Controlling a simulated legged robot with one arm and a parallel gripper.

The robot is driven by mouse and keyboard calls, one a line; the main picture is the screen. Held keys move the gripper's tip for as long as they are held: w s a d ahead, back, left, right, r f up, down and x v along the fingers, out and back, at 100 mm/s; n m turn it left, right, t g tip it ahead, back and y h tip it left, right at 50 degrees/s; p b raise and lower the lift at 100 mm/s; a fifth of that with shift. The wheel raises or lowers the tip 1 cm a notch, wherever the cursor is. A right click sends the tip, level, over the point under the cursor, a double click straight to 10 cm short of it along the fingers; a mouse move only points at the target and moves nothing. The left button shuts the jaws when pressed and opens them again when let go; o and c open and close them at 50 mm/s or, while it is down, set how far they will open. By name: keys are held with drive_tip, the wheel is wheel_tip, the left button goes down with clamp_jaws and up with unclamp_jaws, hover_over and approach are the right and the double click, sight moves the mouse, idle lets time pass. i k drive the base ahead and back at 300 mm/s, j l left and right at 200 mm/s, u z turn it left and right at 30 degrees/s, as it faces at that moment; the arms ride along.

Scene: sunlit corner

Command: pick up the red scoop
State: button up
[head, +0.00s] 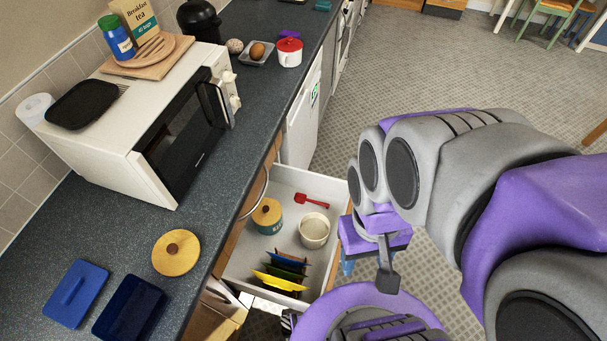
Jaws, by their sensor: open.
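The red scoop (311,200) lies on the floor of the open white drawer (283,182), near its back, with its handle pointing right. My gripper (368,268) hangs just outside the drawer's right side, in front of and to the right of the scoop. It is open and apart from the scoop. No object shows between its fingers, though my arm partly hides them.
The drawer also holds a lidded canister (267,217), a white pot (314,231) and several coloured plates on edge (282,272). A microwave (135,125), a wooden lid (176,253) and a blue container (129,308) are on the dark counter. Open floor lies right.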

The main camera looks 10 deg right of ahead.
sight(312, 202)
drive_tip(key=u, duration=2.3)
drive_tip(key=z, duration=1.8)
drive_tip(key=l+u, duration=0.2)
drive_tip(key=u, duration=0.2)
drive_tip(key=l+u, duration=0.2)
drive_tip(key=u, duration=0.15)
drive_tip(key=l+u, duration=0.25)
drive_tip(key=u, duration=0.15)
drive_tip(key=k+l+u, duration=0.1)
drive_tip(key=l, duration=0.35)
drive_tip(key=k+l+u, duration=0.1)
drive_tip(key=l, duration=0.35)
drive_tip(key=k+l+u, duration=0.1)
drive_tip(key=l, duration=0.35)
drive_tip(key=k+l+u, duration=0.1)
drive_tip(key=l, duration=0.35)
